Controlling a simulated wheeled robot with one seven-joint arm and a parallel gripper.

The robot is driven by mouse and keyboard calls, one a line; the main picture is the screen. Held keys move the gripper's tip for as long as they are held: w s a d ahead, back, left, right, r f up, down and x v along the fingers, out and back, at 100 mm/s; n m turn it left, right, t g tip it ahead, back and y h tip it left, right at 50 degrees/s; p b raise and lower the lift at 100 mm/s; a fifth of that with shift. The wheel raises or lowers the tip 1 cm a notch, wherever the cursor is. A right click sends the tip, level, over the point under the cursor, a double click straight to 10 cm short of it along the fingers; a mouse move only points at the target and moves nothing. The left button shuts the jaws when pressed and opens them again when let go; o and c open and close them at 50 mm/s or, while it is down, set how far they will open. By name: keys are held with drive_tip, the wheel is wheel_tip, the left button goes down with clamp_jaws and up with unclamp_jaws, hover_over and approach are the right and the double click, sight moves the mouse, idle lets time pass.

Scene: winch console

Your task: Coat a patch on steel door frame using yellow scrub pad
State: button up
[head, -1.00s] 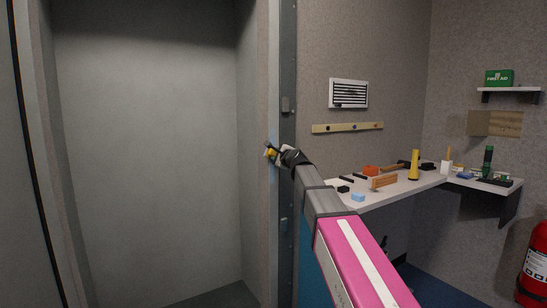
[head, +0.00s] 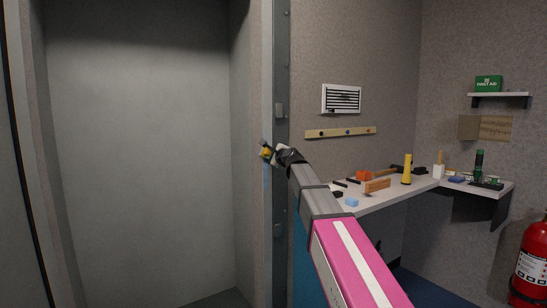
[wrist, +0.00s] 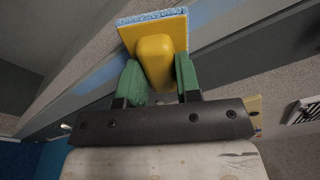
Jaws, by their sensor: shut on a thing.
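The yellow scrub pad (wrist: 154,62) has a yellow grip block and a flat backing with a light blue, speckled edge. My gripper (wrist: 158,78) is shut on the yellow block between its two green fingers. In the head view the pad (head: 265,152) is a small yellow spot at the end of my arm, against the door frame's edge. The steel door frame (head: 281,60) is a tall grey upright. A bluish band (wrist: 92,84) runs along it on both sides of the pad. The pad's far face is hidden, so I cannot tell whether it touches the steel.
A grey recess (head: 140,150) lies left of the frame. Right of it are a wall vent (head: 341,98), a yellowish wall strip (head: 340,132) and a worktop (head: 395,194) with several tools. A fire extinguisher (head: 530,262) stands at the far right.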

sight(265, 154)
drive_tip(key=shift+s+a, duration=0.45)
drive_tip(key=shift+a, duration=0.3)
drive_tip(key=shift+s+a, duration=0.45)
drive_tip(key=shift+a, duration=0.25)
drive_tip(key=shift+r, duration=1.3)
drive_tip(key=shift+w+d+r, duration=0.55)
drive_tip(key=shift+d+r, duration=0.1)
drive_tip(key=shift+d, duration=0.2)
drive_tip(key=shift+w+d+r, duration=0.55)
drive_tip(key=shift+d+r, duration=0.1)
drive_tip(key=shift+d, duration=0.15)
drive_tip(key=s+a, duration=0.2)
drive_tip(key=a, duration=0.1)
drive_tip(key=shift+s+a, duration=0.1)
drive_tip(key=shift+s, duration=0.1)
drive_tip(key=v, duration=0.6)
drive_tip(key=shift+d, duration=0.3)
drive_tip(key=shift+f, duration=0.2)
